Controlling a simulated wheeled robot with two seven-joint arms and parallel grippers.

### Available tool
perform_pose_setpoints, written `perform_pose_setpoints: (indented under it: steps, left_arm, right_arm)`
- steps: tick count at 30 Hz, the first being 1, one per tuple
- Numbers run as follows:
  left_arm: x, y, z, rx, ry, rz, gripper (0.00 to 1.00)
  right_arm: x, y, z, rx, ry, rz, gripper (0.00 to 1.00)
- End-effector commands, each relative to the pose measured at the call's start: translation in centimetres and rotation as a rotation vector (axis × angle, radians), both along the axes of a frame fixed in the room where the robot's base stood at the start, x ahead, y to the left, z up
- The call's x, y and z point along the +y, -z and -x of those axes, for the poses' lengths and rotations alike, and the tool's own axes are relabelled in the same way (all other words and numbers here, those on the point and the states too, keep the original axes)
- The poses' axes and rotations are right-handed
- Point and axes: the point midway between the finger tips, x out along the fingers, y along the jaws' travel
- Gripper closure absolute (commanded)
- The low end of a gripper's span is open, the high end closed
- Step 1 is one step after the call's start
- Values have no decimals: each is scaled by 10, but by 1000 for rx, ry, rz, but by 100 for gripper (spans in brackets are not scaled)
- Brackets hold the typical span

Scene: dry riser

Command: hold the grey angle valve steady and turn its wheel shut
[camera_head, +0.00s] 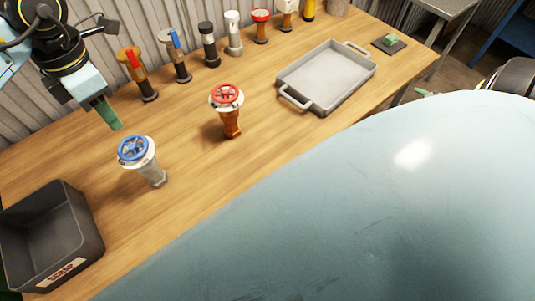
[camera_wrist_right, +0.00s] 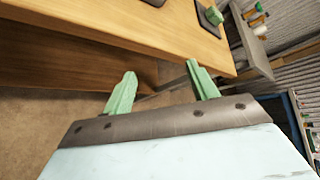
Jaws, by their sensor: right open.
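The grey angle valve (camera_head: 154,170) with a blue wheel (camera_head: 135,149) stands on the wooden bench at the left in the head view. My left gripper (camera_head: 109,115) is behind and a little left of it, apart from it, with green fingertips pointing down. Only one face of its fingers shows clearly, so I cannot tell whether it is open. My right gripper (camera_wrist_right: 162,70) is open and empty in the right wrist view, beyond the bench edge and far from the valve. My pale arm or body part covers the lower right of the head view.
An orange valve (camera_head: 231,124) with a red wheel stands right of the grey one. A dark bin (camera_head: 85,225) is at front left, a grey tray (camera_head: 322,107) at right. Several valves line the back. A green block (camera_head: 389,39) lies on a dark pad. Bench between valves is clear.

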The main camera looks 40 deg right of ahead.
Motion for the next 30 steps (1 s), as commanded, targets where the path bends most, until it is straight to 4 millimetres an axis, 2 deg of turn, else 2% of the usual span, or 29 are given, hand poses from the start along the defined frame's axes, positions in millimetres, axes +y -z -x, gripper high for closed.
perform_pose_setpoints:
  steps: [1, 5, 8, 12, 14, 15, 21, 27, 28, 30]
  left_arm:
    - [0, 0, 0, 0, 0, 0, 64]
    - [0, 0, 0, 0, 0, 0, 64]
    - [0, 0, 0, 0, 0, 0, 64]
    - [0, 0, 0, 0, 0, 0, 64]
    - [0, 0, 0, 0, 0, 0, 64]
    - [0, 0, 0, 0, 0, 0, 64]
    - [0, 0, 0, 0, 0, 0, 64]
    - [0, 0, 0, 0, 0, 0, 64]
    - [0, 0, 0, 0, 0, 0, 64]
    - [0, 0, 0, 0, 0, 0, 64]
  right_arm:
    - [-5, -19, -18, -6, -39, 57, 42]
    - [-9, -61, -70, 69, -194, 307, 42]
    - [-11, -100, -108, 128, -302, 522, 42]
    - [-11, -165, -158, 218, -436, 867, 42]
    - [-9, -195, -178, 262, -483, 1024, 42]
    - [-7, -216, -190, 292, -509, 1131, 42]
    - [9, -320, -234, 467, -580, 1653, 42]
    - [31, -417, -257, 680, -554, 2120, 42]
    - [38, -417, -261, 701, -565, 2158, 42]
    - [62, -380, -278, 682, -642, 2153, 42]
